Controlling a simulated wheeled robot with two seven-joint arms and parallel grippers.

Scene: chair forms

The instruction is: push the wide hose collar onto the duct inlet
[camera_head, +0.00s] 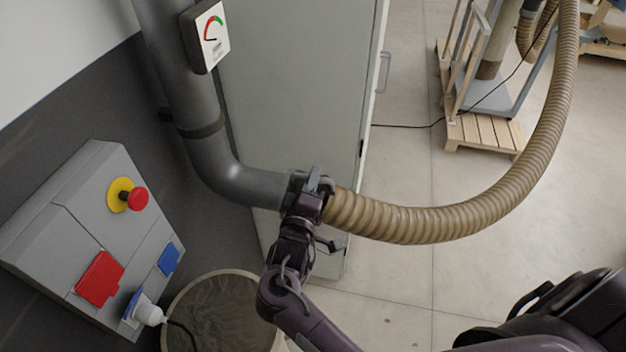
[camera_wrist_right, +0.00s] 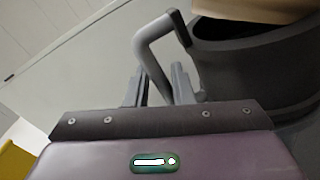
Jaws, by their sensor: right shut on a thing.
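The tan ribbed hose (camera_head: 430,224) ends at a dark wide collar, mostly hidden behind my right gripper (camera_head: 311,186) in the head view. In the right wrist view, the collar (camera_wrist_right: 248,62) is a dark ring with a grey looped handle (camera_wrist_right: 148,48). My right gripper (camera_wrist_right: 160,88) is shut on that handle. The duct (camera_head: 250,186) is a grey pipe that bends toward the collar from the left, and the two look roughly in line. My gripper covers the joint, so I cannot tell whether the collar is around the inlet or just against it. My left gripper is not in view.
A grey cabinet (camera_head: 290,90) stands behind the duct. A control box (camera_head: 70,215) with a red button is at the left, above a round bin (camera_head: 225,310). A gauge (camera_head: 210,36) sits on the pipe.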

